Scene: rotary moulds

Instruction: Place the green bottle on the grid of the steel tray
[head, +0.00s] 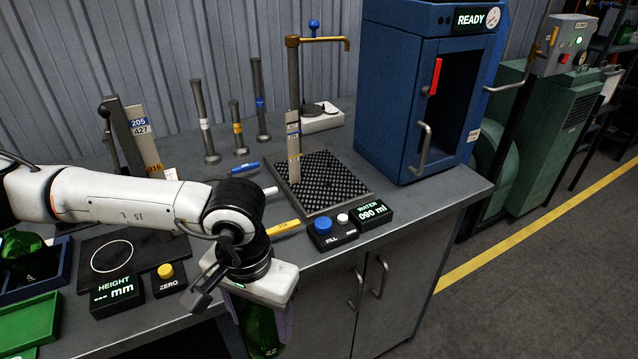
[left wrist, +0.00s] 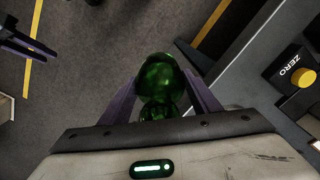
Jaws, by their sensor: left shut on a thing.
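My left gripper (head: 262,312) is shut on the green bottle (head: 262,332). The bottle hangs below the gripper in front of the bench's front edge, cut off by the picture's bottom. In the left wrist view the bottle (left wrist: 160,85) sits between the two purple fingers, over the floor. The steel tray (head: 343,207) with its dark grid (head: 335,180) lies on the bench under the brass spout, up and right of the gripper. The grid looks empty except for an upright scale at its left side. A purple-fingered part, apparently my right gripper (left wrist: 22,50), shows at the left wrist view's edge.
A blue cabinet (head: 400,100) stands right of the tray. The FILL button box (head: 333,235) and WATER display (head: 372,213) stand before the tray. A second green bottle (head: 22,250) is in a blue crate at left. Several upright posts stand behind.

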